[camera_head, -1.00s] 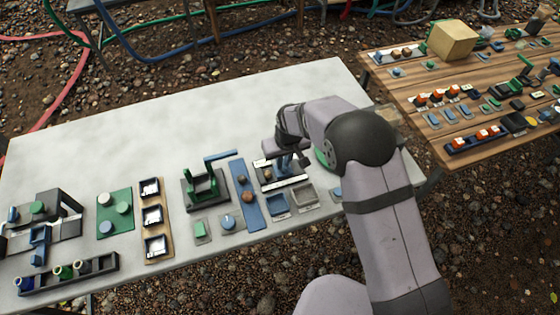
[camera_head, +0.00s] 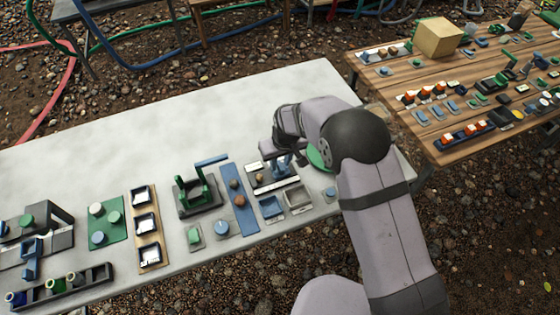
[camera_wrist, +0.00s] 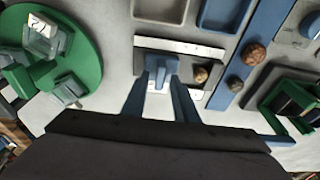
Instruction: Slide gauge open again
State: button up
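The slide gauge (camera_wrist: 197,48) is a pale, flat bar fixture with dark slots. In the wrist view it lies just ahead of my gripper (camera_wrist: 160,84); it also shows in the head view (camera_head: 274,186), partly hidden by my wrist. A small blue upright handle (camera_wrist: 160,66) stands on the gauge. My gripper's two blue fingers flank this handle, one on each side. I cannot tell whether they press on it or leave a small gap. A brown pebble (camera_wrist: 201,75) sits at the gauge just right of the fingers.
A green round plate (camera_wrist: 82,62) with pieces stands left of the gauge in the wrist view. A blue strip (camera_wrist: 240,65) with brown pebbles and a green stand (camera_head: 197,192) lie on its other side. Two small trays (camera_head: 298,197) are close by. The table's back is clear.

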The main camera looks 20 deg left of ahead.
jog(key=shift+r, duration=0.15)
jog(key=shift+r+p, duration=2.4)
jog(key=shift+r, duration=1)
jog(key=s+d+f+g, duration=0.1)
jog(key=s+d, duration=0.2)
jog(key=s+d+f+h, duration=0.1)
jog(key=s+d+f, duration=0.1)
jog(key=s, duration=0.1)
jog(key=s+d+f+g+h, duration=0.1)
jog(key=s+d+f, duration=0.1)
jog(key=s+d, duration=0.1)
jog(key=shift+s+d+f+g, duration=0.1)
jog(key=shift+s+d+g, duration=0.1)
jog(key=shift+d+g, duration=0.1)
jog(key=s+d+r+m+g, duration=0.1)
jog(key=s+d+r+m, duration=0.1)
jog(key=s+d+r, duration=0.35)
jog(key=s+d+r+m, duration=0.1)
jog(key=s+d+r, duration=0.15)
jog(key=d, duration=0.65)
jog(key=s+d+r+m+g, duration=0.1)
jog(key=s+d+r+m, duration=0.15)
jog(key=s+d, duration=0.35)
jog(key=w+d+r+m+t, duration=0.3)
jog(key=w+d+r, duration=0.2)
jog(key=d+r, duration=0.1)
jog(key=shift+w+d, duration=0.25)
jog(key=shift+d, duration=0.65)
